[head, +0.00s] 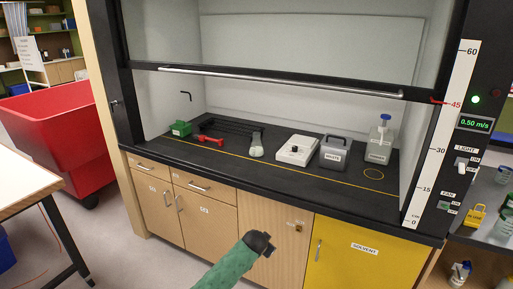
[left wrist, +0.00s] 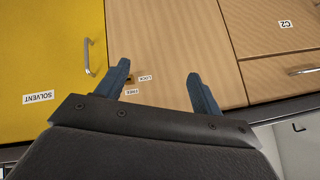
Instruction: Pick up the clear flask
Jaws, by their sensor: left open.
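A small clear flask (head: 257,145) stands on the black worktop inside the fume hood, near the middle, in the head view. It is small and pale there, so its detail is hard to tell. My left gripper (head: 262,243) is in front of the cabinet doors, below the worktop edge and well apart from the flask. In the left wrist view its two blue fingers (left wrist: 156,80) are spread with nothing between them, facing the wooden cabinet door. The flask is not in the left wrist view. My right gripper is in neither view.
The raised sash (head: 280,82) spans the hood opening. Right of the flask stand a white device (head: 297,150), a grey box (head: 335,152) and a blue-capped bottle (head: 380,142). A green block (head: 180,129) and red tool (head: 208,140) lie left. The front worktop strip is clear.

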